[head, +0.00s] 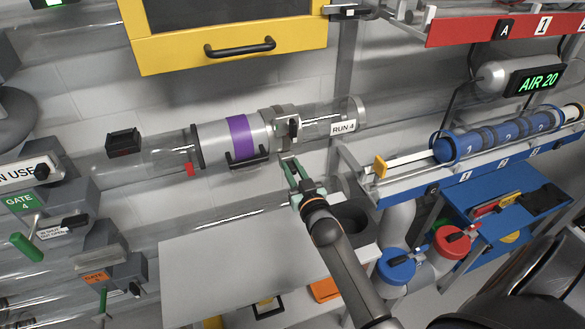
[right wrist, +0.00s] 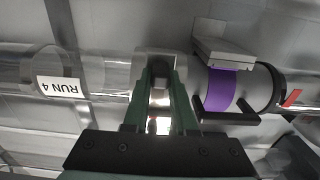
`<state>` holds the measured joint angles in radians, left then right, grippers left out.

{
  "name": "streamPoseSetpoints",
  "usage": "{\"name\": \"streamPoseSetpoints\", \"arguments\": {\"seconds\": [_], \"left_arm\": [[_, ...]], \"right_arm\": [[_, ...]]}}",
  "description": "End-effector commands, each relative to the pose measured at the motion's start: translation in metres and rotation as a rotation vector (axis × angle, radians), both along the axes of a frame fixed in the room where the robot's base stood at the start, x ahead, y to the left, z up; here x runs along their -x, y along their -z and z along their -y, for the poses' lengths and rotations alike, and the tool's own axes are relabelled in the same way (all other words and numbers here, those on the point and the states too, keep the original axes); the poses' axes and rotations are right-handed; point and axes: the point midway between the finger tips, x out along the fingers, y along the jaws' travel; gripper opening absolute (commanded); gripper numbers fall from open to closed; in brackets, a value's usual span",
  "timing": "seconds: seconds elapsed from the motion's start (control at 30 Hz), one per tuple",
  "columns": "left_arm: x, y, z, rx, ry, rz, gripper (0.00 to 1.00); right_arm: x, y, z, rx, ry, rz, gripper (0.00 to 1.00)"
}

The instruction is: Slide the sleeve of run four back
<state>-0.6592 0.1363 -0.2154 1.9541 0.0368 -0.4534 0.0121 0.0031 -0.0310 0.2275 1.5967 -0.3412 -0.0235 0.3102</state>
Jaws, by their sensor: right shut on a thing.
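The run four tube runs across the head view, with a "RUN 4" label (head: 343,127) at its right; the label also shows in the right wrist view (right wrist: 59,87). The grey sleeve (head: 213,141) has a purple band (head: 241,138) and a black handle (head: 247,160); the band shows in the right wrist view (right wrist: 220,92). Right of the sleeve is a grey collar (head: 280,114) with a black latch (head: 293,129). My right gripper (head: 288,160) is at the collar's lower side, right of the sleeve handle. Its green fingers (right wrist: 160,68) are closed on a collar part, mostly hidden between them. My left gripper is not in view.
A yellow cabinet (head: 220,31) hangs above the tube. A blue rack (head: 500,151) holding a blue cylinder stands at right. A grey worktop (head: 225,265) lies below, and gate boxes (head: 24,203) with handles stand at left. A red tab (head: 189,169) sits left of the sleeve.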

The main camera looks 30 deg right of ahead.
Motion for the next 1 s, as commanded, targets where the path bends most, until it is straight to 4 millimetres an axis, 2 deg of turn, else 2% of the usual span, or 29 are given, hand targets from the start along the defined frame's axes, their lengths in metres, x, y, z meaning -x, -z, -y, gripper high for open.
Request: {"name": "streamPoseSetpoints", "arguments": {"seconds": [0.03,0.1,1.0], "left_arm": [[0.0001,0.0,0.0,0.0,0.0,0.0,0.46],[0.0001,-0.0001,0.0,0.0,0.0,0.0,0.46],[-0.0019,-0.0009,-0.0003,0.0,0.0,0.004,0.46]], "right_arm": [[-0.0001,0.0,-0.0003,0.0,-0.001,0.0,0.08],[-0.0002,-0.0001,-0.0004,0.0,-0.001,0.0,0.0],[-0.0006,-0.0007,-0.0006,0.0,-0.001,0.002,0.0]]}}
